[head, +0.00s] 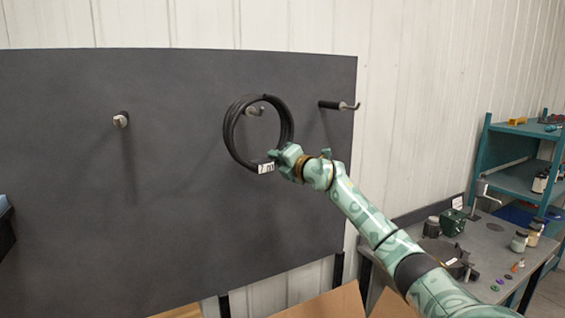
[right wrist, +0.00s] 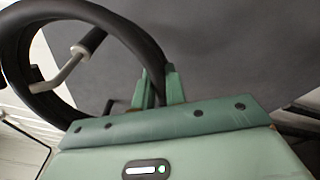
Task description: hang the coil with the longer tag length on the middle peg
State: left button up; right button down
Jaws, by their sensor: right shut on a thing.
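A black coil (head: 231,142) is in my right gripper (head: 279,162), which is shut on its lower right side. A white tag (head: 266,168) hangs at the coil's bottom; it seems to read 7 m, but the print is small. My left gripper is not in view.
The dark board (head: 190,215) also bears an empty left peg (head: 120,120) and an empty right peg (head: 336,105). Open cardboard (head: 325,304) lies below. A workbench (head: 490,240) with tools and jars and a teal shelf (head: 518,180) stand at right.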

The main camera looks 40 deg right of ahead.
jog(key=shift+w+d+f+b, duration=0.2)
jog(key=shift+w+b, duration=0.15)
jog(key=shift+w, duration=0.3)
jog(key=shift+w+d+f+b, duration=0.2)
jog(key=shift+w+b, duration=0.1)
jog(key=shift+w, duration=0.3)
jog(key=shift+w+f, duration=0.35)
jog(key=shift+f, duration=0.15)
jog(key=shift+w+d+f+b, duration=0.1)
jog(key=shift+d+f+b, duration=0.05)
jog(key=shift+f+b, duration=0.25)
jog(key=c, duration=1.4)
grip_release()
jog(key=shift+o, duration=0.2)
jog(key=shift+f, duration=0.1)
